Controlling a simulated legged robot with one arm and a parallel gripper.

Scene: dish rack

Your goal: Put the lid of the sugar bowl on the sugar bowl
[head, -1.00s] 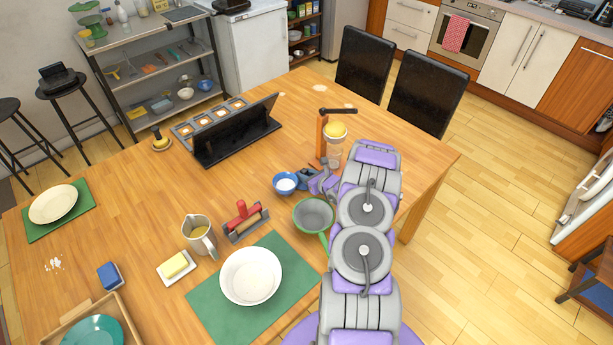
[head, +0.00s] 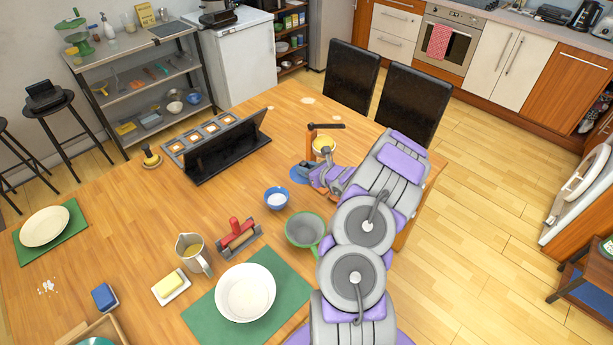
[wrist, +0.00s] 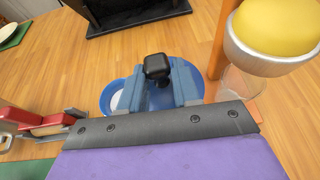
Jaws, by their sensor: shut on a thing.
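The sugar bowl (head: 276,198) is a small blue bowl with white sugar inside, standing uncovered on the table. In the wrist view the bowl (wrist: 110,98) is at the left, partly hidden by a finger. The lid (head: 299,174) is a blue disc, right of and behind the bowl in the head view. In the wrist view the lid (wrist: 197,79) has a black knob between the fingers. My gripper (wrist: 158,82) is shut on the lid by its knob. My gripper (head: 322,176) also shows in the head view. I cannot tell the lid's height above the table.
An orange-framed juicer (head: 311,144) with a yellow top stands close behind my gripper; its cup (wrist: 270,55) is near on the right in the wrist view.

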